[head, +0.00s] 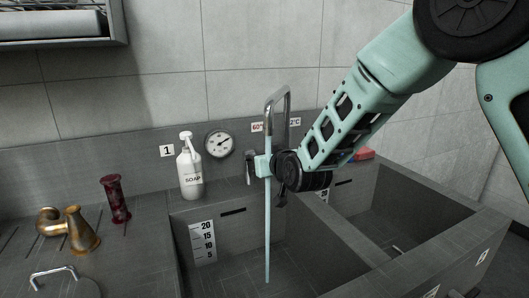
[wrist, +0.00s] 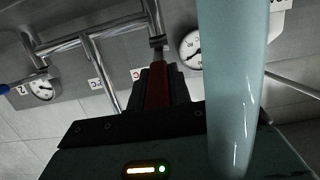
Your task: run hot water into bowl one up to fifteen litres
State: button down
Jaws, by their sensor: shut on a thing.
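Bowl one (head: 230,222) is the left sink, below the number 1 plate (head: 167,151). Its level scale (head: 203,241) reads 5 to 20. A pale blue stream of water (head: 267,235) falls from the tap spout (head: 276,97) into this bowl; it crosses the wrist view (wrist: 230,80) close up. I cannot make out the water level. My gripper (head: 263,166) is at the tap, beside the stream. In the wrist view my gripper (wrist: 157,92) is shut on a red lever (wrist: 157,84). A blue-ended lever (wrist: 6,87) shows at the left.
A dial gauge (head: 219,143) is on the wall behind bowl one. A soap bottle (head: 190,172) stands on the back ledge. Bowl two (head: 408,210) is on the right, a red block (head: 364,154) behind it. Brass fittings (head: 80,232) and a dark red cylinder (head: 116,200) stand left.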

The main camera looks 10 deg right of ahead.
jog(key=shift+w+r+g+p, duration=0.2)
jog(key=shift+r+g+p, duration=0.2)
jog(key=shift+r+p, duration=0.3)
jog(key=shift+f, duration=0.1)
jog(key=c, duration=1.3)
grip_release()
jog(key=shift+s, duration=0.1)
jog(key=b+v, duration=0.2)
jog(key=v, duration=1.5)
jog(key=shift+s+a, duration=0.1)
